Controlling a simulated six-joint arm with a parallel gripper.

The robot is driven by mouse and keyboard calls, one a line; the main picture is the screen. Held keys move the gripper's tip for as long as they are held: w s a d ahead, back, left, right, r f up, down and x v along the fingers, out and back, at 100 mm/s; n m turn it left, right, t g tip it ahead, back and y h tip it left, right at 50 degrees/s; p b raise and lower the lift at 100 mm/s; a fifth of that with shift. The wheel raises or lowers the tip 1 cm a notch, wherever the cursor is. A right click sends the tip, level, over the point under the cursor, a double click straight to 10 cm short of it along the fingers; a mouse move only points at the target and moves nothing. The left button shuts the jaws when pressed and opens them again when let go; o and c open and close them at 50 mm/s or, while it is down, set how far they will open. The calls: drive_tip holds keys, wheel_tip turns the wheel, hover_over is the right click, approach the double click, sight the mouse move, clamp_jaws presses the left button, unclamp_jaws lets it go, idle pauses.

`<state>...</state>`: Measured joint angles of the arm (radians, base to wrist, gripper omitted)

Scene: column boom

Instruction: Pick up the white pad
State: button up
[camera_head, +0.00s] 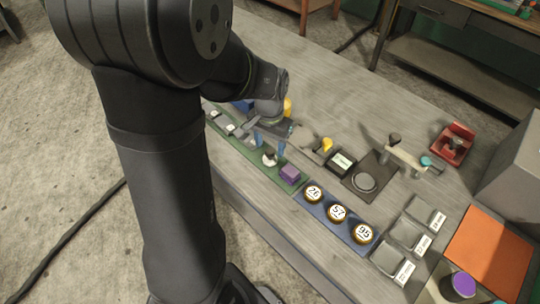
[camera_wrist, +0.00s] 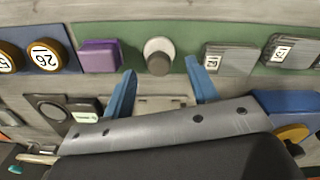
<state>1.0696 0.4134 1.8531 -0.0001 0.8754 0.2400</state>
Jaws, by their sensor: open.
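The white pad (camera_wrist: 158,43) is a small round pale piece with a darker grey round part in front of it. It sits on a green strip (camera_wrist: 140,31), between a purple block (camera_wrist: 100,56) and a grey labelled plate (camera_wrist: 229,59). In the head view the white pad (camera_head: 270,159) lies just beside my fingers. My gripper (camera_head: 270,146) is open and empty, with blue fingers pointing down. In the wrist view my gripper (camera_wrist: 160,68) has one fingertip toward each side of the pad; I cannot tell the height gap. The arm hides part of the strip.
A blue strip with round numbered discs (camera_head: 337,213) lies to the right. A black labelled box (camera_head: 341,163), a dark plate with a disc (camera_head: 366,182) and a red holder (camera_head: 455,143) stand behind it. Grey labelled blocks (camera_head: 404,234) and an orange panel (camera_head: 487,250) are further right.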

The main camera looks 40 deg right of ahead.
sight(270, 150)
drive_tip(key=shift+f, duration=1.5)
drive_tip(key=shift+c, duration=0.4)
drive_tip(key=c, duration=1)
drive_tip(key=shift+o, duration=0.2)
drive_tip(key=shift+r, duration=0.2)
wheel_tip(270, 150, up, 4)
drive_tip(key=shift+r, duration=0.1)
drive_tip(key=s+r, duration=0.6)
drive_tip(key=s, duration=0.5)
drive_tip(key=shift+s+r, duration=0.25)
drive_tip(key=shift+s, duration=0.15)
